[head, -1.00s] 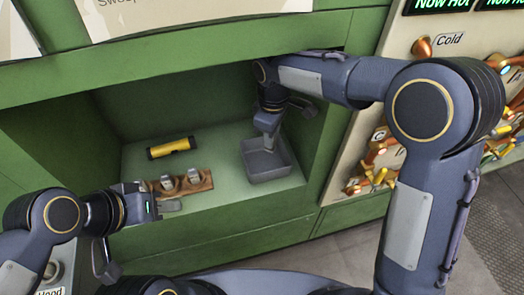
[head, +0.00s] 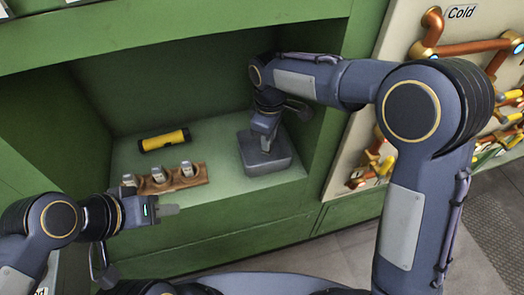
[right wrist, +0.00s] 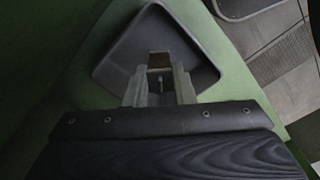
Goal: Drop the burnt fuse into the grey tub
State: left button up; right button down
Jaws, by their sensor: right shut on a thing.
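The grey tub (head: 279,163) stands on the green shelf at the right of the alcove. It also shows in the right wrist view (right wrist: 206,70). My right gripper (head: 265,146) points down over the tub, its tips at or just inside the rim. In the right wrist view my right gripper (right wrist: 160,80) is shut on a small brownish thing (right wrist: 159,60), likely the burnt fuse, mostly hidden between the fingers. My left gripper (head: 170,210) is in front of the shelf, empty as far as I see; the gap between its fingers cannot be made out.
A wooden rack (head: 172,184) with three grey-capped fuses (head: 158,175) sits on the shelf, left of the tub. A yellow and black torch (head: 165,140) lies behind it. The alcove's green right wall (head: 313,150) is close to my right arm. Pipes (head: 470,47) are at right.

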jog(key=c, duration=1.1)
grip_release()
jog(key=shift+c, duration=0.2)
notch_tip(320, 180, up, 8)
jog(key=shift+f, duration=0.2)
